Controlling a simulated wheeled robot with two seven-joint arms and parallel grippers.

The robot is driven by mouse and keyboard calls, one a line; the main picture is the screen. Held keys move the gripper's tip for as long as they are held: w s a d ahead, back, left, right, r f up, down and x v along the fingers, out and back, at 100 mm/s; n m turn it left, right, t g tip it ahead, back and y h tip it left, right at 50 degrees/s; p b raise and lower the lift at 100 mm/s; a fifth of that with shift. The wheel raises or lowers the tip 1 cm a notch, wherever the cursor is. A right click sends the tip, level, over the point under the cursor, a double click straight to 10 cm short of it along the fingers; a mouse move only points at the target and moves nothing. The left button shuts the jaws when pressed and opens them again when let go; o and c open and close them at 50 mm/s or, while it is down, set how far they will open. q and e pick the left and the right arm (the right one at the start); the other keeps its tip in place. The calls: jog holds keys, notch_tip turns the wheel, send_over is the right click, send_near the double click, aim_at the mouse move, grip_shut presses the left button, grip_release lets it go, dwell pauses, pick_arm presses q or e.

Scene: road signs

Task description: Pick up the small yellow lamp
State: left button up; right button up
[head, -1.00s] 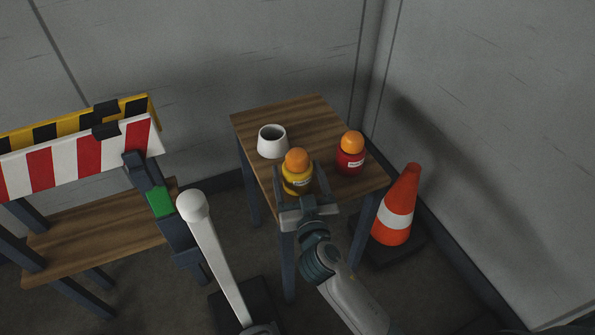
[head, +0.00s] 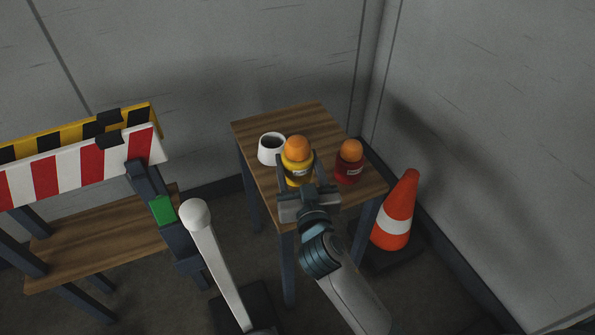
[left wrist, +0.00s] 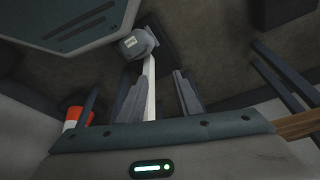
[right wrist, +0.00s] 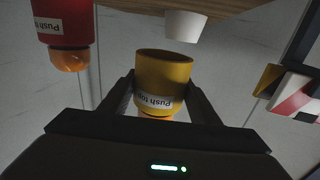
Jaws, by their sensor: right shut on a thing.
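The small yellow lamp (head: 297,178) has an orange dome on top and a "Push" label. My right gripper (head: 299,174) is shut on its yellow body, one finger on each side. The lamp is upright and appears raised above the wooden table. The right wrist view shows its yellow body (right wrist: 162,80) between the fingers, with part of the orange dome below. My left gripper (left wrist: 158,95) has its fingers apart in the left wrist view, with a white pole showing in the gap; I cannot tell whether the pole is between or beyond them.
A red lamp (head: 348,165) with an orange dome stands right on the wooden table (head: 325,120). A white cup (head: 271,149) stands left of the yellow lamp. An orange cone (head: 396,212) is right of the table. A round-topped white pole (head: 214,248) and striped barriers (head: 85,167) are left.

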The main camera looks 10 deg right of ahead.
aim_at(300, 160)
jog(key=shift+r, duration=1.8)
jog(key=s+d+r, duration=0.3)
jog(key=s+d, duration=0.2)
jog(key=d, duration=0.2)
jog(key=shift+s+d+r+y, duration=0.15)
jog(key=shift+s+d+y, duration=0.05)
jog(key=shift+d+y, duration=0.1)
jog(key=shift+r+p, duration=0.15)
jog(key=shift+p, duration=0.25)
